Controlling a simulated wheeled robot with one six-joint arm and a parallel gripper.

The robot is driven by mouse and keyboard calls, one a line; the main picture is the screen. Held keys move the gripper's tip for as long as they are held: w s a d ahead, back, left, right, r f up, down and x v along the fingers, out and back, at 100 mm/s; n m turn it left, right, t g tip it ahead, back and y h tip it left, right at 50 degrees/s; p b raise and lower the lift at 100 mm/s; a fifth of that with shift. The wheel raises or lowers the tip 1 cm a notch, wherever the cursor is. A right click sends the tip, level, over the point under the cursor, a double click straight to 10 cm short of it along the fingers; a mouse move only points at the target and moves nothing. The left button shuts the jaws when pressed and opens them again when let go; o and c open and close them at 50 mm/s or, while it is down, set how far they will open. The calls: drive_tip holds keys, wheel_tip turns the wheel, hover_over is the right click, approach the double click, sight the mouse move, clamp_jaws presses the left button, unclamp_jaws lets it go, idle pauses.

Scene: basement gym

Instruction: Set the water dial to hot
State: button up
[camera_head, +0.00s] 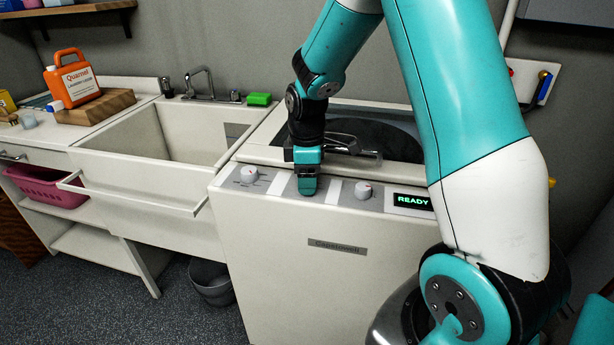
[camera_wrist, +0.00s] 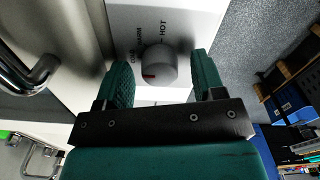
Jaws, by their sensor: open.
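The water dial (camera_wrist: 160,63) is a round grey knob on the washer's light control strip, with COLD, WARM and HOT printed around it. Its red mark shows at the knob's lower left, nearest the COLD word and away from HOT. My gripper (camera_wrist: 162,66) is open, with one green finger on each side of the dial. Gaps show between the knob and both fingers; I cannot tell their depth. In the head view my gripper (camera_head: 308,188) points down at the middle of the panel and hides the dial there.
The washer (camera_head: 290,245) has other knobs left (camera_head: 250,174) and right (camera_head: 363,190) of my gripper, and a display (camera_head: 411,201) reading READY. A lid handle (camera_head: 350,147) lies close behind my gripper. A sink (camera_head: 165,135) stands to the left.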

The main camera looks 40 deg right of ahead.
drive_tip(key=c, duration=0.9)
drive_tip(key=shift+c, duration=0.2)
drive_tip(key=shift+m, duration=0.3)
drive_tip(key=m+p, duration=0.1)
drive_tip(key=m, duration=0.2)
drive_tip(key=shift+p, duration=0.35)
drive_tip(key=m+p, duration=0.1)
drive_tip(key=m, duration=0.4)
drive_tip(key=m+p, duration=0.1)
drive_tip(key=m, duration=0.3)
drive_tip(key=shift+m, duration=0.3)
drive_tip(key=m+p, duration=0.1)
drive_tip(key=m, duration=0.3)
drive_tip(key=shift+m, duration=0.3)
drive_tip(key=shift+w, duration=0.1)
